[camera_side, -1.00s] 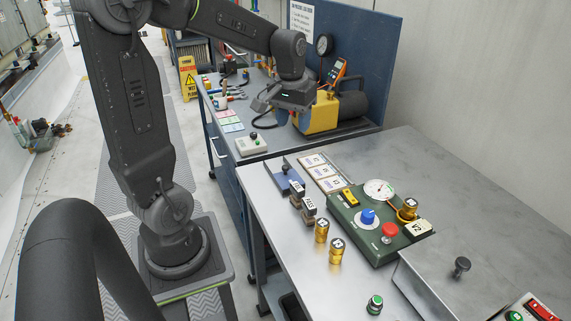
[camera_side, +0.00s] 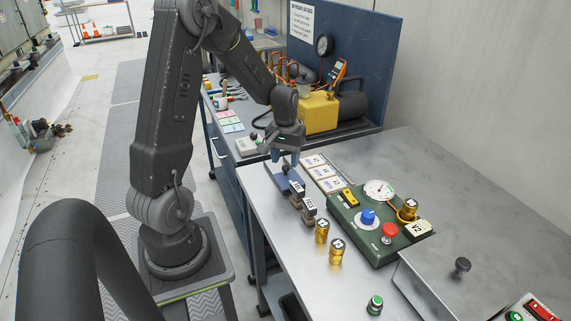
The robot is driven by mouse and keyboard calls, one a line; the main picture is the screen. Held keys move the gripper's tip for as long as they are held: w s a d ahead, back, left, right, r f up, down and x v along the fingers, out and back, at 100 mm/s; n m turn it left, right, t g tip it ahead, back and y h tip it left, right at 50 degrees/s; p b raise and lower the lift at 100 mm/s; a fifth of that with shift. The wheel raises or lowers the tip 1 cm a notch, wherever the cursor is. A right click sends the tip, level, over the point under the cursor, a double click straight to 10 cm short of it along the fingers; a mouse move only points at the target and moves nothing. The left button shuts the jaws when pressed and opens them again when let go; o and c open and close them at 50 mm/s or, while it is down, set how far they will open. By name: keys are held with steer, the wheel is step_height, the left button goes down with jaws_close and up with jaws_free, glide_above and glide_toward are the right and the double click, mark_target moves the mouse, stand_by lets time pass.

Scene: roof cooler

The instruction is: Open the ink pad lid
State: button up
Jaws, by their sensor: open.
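The ink pad (camera_side: 277,178) is a flat blue-grey box near the back left corner of the front metal bench. Its lid looks closed, with a small dark knob (camera_side: 286,169) standing on top. My gripper (camera_side: 284,160) points down just above the pad, its fingers open. The fingertips are at or a little above the knob; I cannot tell whether they touch it or are around it. The jaws partly hide the space just behind the knob.
Stamps (camera_side: 303,200) stand close in front of the pad. Printed cards (camera_side: 321,173) lie to its right. A green control panel (camera_side: 377,222) and brass cylinders (camera_side: 336,250) are further right and forward. A yellow pump (camera_side: 317,112) stands behind my gripper.

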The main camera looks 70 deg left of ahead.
mark_target(289, 175)
steer(key=shift+f, duration=1.2)
steer(key=shift+c, duration=0.5)
jaws_close()
